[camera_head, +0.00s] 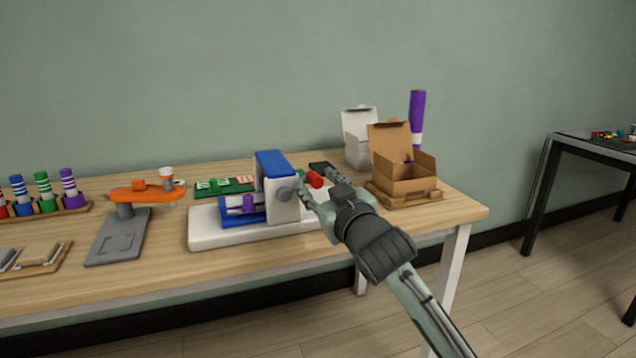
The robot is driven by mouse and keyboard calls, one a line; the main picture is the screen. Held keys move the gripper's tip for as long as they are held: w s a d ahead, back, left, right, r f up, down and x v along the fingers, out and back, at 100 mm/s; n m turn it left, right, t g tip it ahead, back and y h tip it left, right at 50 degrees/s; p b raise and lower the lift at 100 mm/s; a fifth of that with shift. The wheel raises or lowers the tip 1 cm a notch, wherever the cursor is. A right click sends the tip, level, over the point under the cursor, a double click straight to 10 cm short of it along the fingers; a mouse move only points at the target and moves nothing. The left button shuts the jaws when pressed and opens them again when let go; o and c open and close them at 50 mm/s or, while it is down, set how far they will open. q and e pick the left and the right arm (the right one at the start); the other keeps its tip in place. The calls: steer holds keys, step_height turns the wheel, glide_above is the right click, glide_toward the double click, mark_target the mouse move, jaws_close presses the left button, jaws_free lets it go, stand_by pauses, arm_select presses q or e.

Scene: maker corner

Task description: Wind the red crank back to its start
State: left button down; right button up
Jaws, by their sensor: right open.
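The red crank handle (315,179) sticks out on the right side of a white and blue machine (273,163), which stands on a white base (206,234). A grey hub (287,193) shows on the machine's right face. My right gripper (318,186) is open at the crank, with its fingers near the red handle, one on the near side and one on the far side. I cannot tell whether they touch it. Part of the crank arm is hidden behind the gripper. My left gripper is not in view.
An open cardboard box (408,188) on a wooden pallet and a white box (357,150) stand right of the machine, with a purple tube (417,112) behind. An orange-topped grey stand (124,222) is on the left. The table's front edge is mostly clear.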

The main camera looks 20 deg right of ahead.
steer(key=shift+w, duration=0.3)
jaws_close()
stand_by(0.3)
